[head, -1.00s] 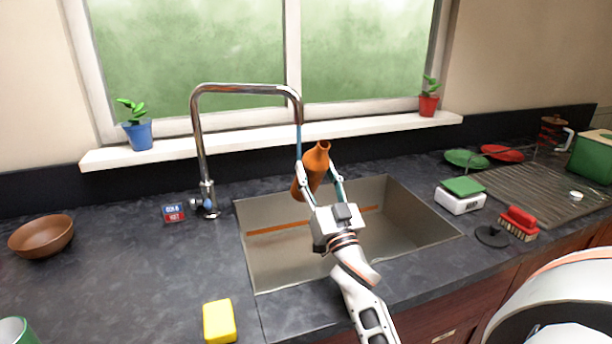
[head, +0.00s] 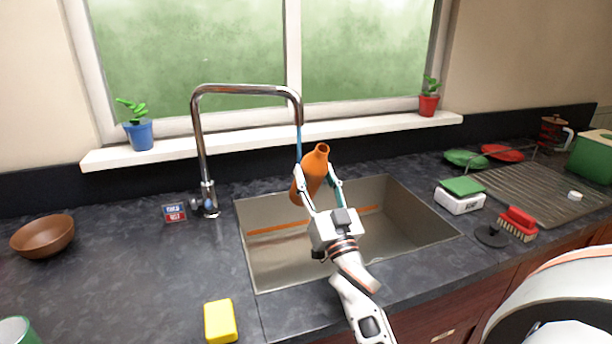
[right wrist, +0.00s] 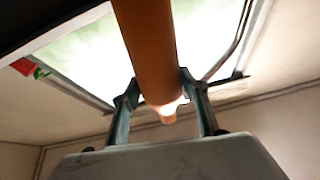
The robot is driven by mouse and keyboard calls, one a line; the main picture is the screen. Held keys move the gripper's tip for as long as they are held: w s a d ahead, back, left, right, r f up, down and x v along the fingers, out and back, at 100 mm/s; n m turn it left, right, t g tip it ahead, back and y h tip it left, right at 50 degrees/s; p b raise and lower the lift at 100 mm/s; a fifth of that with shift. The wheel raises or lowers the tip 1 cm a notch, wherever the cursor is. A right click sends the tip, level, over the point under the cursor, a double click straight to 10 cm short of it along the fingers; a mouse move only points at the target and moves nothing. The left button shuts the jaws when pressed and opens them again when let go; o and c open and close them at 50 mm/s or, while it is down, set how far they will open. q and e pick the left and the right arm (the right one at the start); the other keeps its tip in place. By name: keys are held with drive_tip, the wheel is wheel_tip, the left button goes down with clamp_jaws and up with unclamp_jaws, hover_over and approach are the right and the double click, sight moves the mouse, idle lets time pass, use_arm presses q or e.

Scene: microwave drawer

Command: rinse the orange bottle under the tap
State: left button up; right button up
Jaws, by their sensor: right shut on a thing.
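The orange bottle (head: 314,170) is held over the sink (head: 262,262), tilted with its open neck up and to the right. My right gripper (head: 320,190) is shut on it, one finger on each side. In the right wrist view the bottle (right wrist: 155,50) runs between the two fingers (right wrist: 160,105). The chrome tap (head: 200,140) arches over from the left. A thin blue stream of water (head: 299,140) falls from its spout just left of the bottle's neck; whether it touches the bottle is unclear. My left gripper is out of view.
A yellow sponge (head: 220,321) and a brown bowl (head: 43,236) are on the left counter. A small red-and-blue sign (head: 174,213) stands by the tap. A white scale (head: 460,199), a red brush (head: 518,223) and a drying rack (head: 540,190) are on the right.

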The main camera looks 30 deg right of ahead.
drive_tip(key=shift+s+p, duration=0.9)
drive_tip(key=shift+s, duration=2.45)
drive_tip(key=s+r+p, duration=0.4)
drive_tip(key=s, duration=0.1)
